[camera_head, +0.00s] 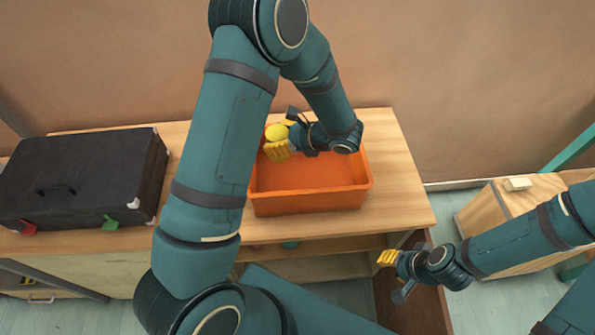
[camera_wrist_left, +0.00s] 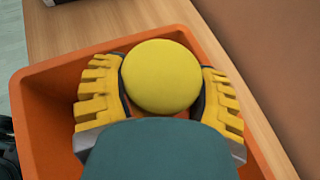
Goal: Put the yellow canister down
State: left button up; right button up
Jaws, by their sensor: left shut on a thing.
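The yellow canister (camera_wrist_left: 161,77) is between the yellow fingers of my left gripper (camera_wrist_left: 160,95), which is shut on it. In the head view the canister (camera_head: 276,131) shows over the left part of an orange bin (camera_head: 310,203), with my left gripper (camera_head: 278,143) at it. In the left wrist view the bin's rim (camera_wrist_left: 30,110) surrounds the canister and fingers. I cannot tell whether the canister touches the bin's floor. My right gripper (camera_head: 392,275) is low on the right, away from the bin; its fingers are too small to read.
The bin stands on a wooden bench (camera_head: 400,190). A black case (camera_head: 85,180) with red and green latches lies to the left. A wooden cabinet (camera_head: 490,215) with a small pale block (camera_head: 517,184) stands at the right. The bin's right part looks empty.

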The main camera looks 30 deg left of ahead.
pick_arm(q)
notch_tip(320, 180, down, 10)
jog(key=shift+r+b, duration=0.25)
jog(key=shift+b, duration=0.7)
jog(key=shift+f, duration=0.1)
jog(key=o, duration=1.3)
jog(key=shift+w+d+r, duration=0.1)
jog(key=shift+r, duration=0.2)
jog(key=p+v, duration=0.2)
jog(key=v, duration=0.9)
jog(key=shift+d+r, duration=0.1)
jog(key=shift+d, duration=0.2)
